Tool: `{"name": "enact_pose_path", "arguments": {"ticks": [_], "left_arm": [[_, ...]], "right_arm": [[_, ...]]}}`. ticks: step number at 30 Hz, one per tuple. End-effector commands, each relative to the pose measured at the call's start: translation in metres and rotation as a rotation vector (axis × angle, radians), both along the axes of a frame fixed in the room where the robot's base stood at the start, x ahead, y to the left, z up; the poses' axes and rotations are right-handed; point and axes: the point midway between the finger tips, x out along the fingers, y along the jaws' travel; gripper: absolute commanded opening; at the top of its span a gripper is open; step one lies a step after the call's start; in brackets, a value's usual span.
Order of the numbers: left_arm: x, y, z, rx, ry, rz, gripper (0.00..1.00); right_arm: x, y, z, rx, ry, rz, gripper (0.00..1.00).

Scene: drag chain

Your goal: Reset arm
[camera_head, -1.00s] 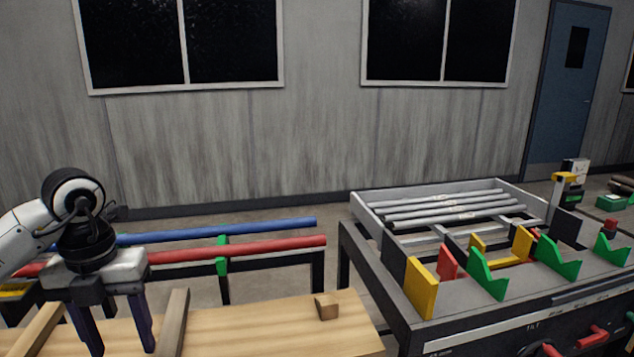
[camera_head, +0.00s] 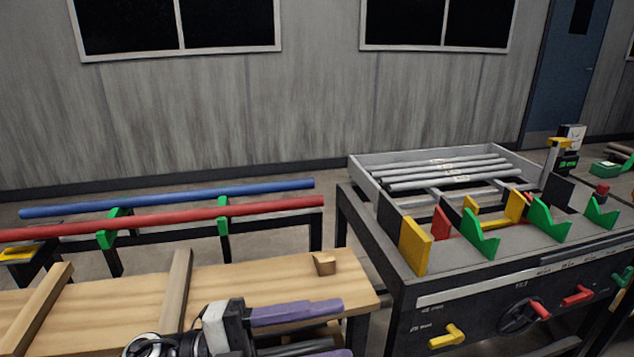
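My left gripper (camera_head: 325,330) is at the bottom middle, in front of the near edge of the wooden bench. Its purple fingers point right and are spread apart. The lower finger is partly cut off by the frame's bottom edge. I see no object held, though a dark bar shows between the fingers and I cannot tell what it belongs to. My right gripper is not in view.
The wooden bench top (camera_head: 240,283) carries a small wooden block (camera_head: 324,263) and two wooden strips. Behind it, a blue pipe (camera_head: 170,198) and a red pipe (camera_head: 160,219) lie on a rack. At right stands a machine table (camera_head: 380,235) with grey pipes and coloured brackets.

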Motion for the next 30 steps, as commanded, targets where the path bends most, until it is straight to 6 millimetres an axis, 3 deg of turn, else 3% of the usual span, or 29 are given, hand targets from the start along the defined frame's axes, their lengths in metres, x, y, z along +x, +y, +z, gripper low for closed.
{"name": "enact_pose_path", "arguments": {"ticks": [2,5,9,11,14,18,21,24,30], "left_arm": [[0.017,0.011,-0.002,-0.187,0.16,0.184,0.53],[0.043,0.045,-0.031,-0.353,0.391,0.45,0.53],[0.048,0.102,-0.119,-0.449,0.751,0.807,0.53],[0.036,0.121,-0.159,-0.451,0.891,0.924,0.53],[0.003,0.145,-0.224,-0.425,1.116,1.089,0.53],[-0.057,0.163,-0.293,-0.361,1.386,1.244,0.53],[-0.094,0.168,-0.322,-0.315,1.524,1.307,0.53],[-0.119,0.169,-0.339,-0.284,1.609,1.338,0.53],[-0.131,0.169,-0.347,-0.266,1.653,1.353,0.53]], "right_arm": [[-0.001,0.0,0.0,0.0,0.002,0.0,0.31],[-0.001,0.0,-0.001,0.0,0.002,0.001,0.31],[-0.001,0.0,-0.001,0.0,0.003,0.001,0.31],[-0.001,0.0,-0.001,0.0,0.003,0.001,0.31],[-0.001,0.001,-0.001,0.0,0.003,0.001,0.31],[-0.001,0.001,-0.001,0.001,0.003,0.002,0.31],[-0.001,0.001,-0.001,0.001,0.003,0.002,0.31],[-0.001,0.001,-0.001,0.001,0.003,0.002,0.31],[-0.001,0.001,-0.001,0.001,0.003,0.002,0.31]]}}
